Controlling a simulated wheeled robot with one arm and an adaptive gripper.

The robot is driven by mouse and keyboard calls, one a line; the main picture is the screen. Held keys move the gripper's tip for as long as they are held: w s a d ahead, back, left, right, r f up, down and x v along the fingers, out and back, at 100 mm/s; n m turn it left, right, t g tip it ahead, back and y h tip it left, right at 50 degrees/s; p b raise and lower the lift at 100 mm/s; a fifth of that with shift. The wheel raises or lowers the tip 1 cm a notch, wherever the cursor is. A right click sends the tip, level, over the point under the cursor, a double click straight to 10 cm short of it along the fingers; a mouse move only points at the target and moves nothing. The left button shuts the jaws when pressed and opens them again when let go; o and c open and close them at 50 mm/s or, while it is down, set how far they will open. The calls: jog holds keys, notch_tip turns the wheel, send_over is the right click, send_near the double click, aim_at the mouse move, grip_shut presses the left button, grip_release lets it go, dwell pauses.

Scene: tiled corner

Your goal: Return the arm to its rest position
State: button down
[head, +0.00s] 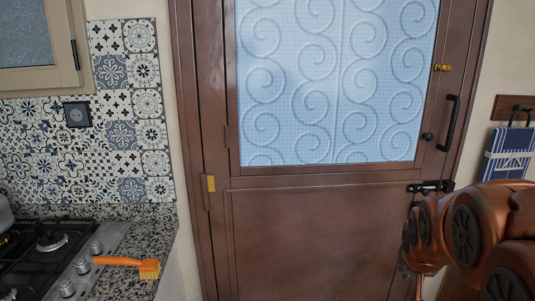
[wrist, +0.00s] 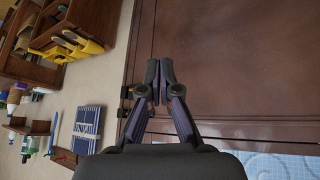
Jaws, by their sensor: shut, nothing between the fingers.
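My gripper (wrist: 159,68) shows in the wrist view with its two dark fingers together and nothing between them. Behind the fingers is the brown door (wrist: 225,70), which looks turned on its side in that view. In the head view my copper-coloured arm fills the lower right, in front of the door's lower right edge. The gripper itself cannot be made out in the head view. The same door (head: 310,240) stands in the middle there, with a black handle and a patterned glass pane.
A granite counter (head: 140,225) with a gas hob (head: 45,250) and an orange brush (head: 125,262) is at the left. A blue towel (head: 508,155) hangs at the right. The wrist view shows wooden shelves (wrist: 110,30) with yellow items and small containers.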

jog(key=s+a+n+g+y+p, duration=0.1)
jog(key=s+a+g, duration=0.3)
jog(key=s, duration=1)
jog(key=s+a+n+g+y+p, duration=0.2)
jog(key=s+a, duration=0.8)
jog(key=s, duration=0.5)
jog(key=shift+s+a+n+g, duration=0.15)
jog(key=shift+a+n+g, duration=0.3)
jog(key=shift+g, duration=0.45)
jog(key=shift+d+f, duration=0.1)
